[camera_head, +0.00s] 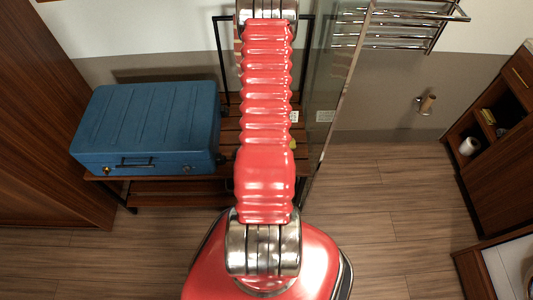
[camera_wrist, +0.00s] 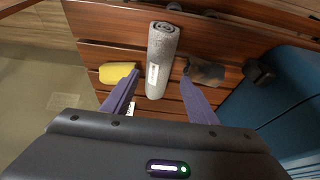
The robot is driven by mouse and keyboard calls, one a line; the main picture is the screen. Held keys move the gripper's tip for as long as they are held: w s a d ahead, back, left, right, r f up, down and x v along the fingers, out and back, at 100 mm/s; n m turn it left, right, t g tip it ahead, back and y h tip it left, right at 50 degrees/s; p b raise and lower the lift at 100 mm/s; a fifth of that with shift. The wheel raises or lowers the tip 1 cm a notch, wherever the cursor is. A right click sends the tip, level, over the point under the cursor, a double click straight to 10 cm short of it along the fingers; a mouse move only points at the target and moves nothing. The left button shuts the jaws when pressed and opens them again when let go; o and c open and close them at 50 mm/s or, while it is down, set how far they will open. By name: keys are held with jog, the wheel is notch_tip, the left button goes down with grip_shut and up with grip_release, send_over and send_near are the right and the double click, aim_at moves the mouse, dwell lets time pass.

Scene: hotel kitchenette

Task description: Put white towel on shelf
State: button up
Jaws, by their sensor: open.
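A rolled grey towel (camera_wrist: 160,60) with a white label lies on a slatted wooden rack (camera_wrist: 105,58) in the wrist view. It looks grey rather than white. My gripper (camera_wrist: 161,70) is open, with its two purple fingers on either side of the roll's near part; I cannot tell whether they touch it. In the head view my red arm hides the gripper and the towel. No clearly white towel shows. The slatted rack (camera_head: 185,186) stands by the wall in the head view, with a lower shelf beneath its top.
A yellow item (camera_wrist: 117,72) and a dark brown item (camera_wrist: 206,72) flank the towel. A blue suitcase (camera_head: 148,125) sits on the rack's left. A glass panel (camera_head: 335,75) stands right of my arm. A cabinet (camera_head: 500,185) holds a white roll (camera_head: 468,146). Floor at right is clear.

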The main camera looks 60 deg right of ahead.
jog(key=shift+x, duration=0.95)
jog(key=shift+f, duration=0.1)
jog(key=shift+x, duration=2.5)
jog(key=shift+d, duration=0.2)
jog(key=shift+s, duration=0.1)
jog(key=c, duration=1)
jog(key=shift+o, duration=0.2)
notch_tip(320, 180, up, 18)
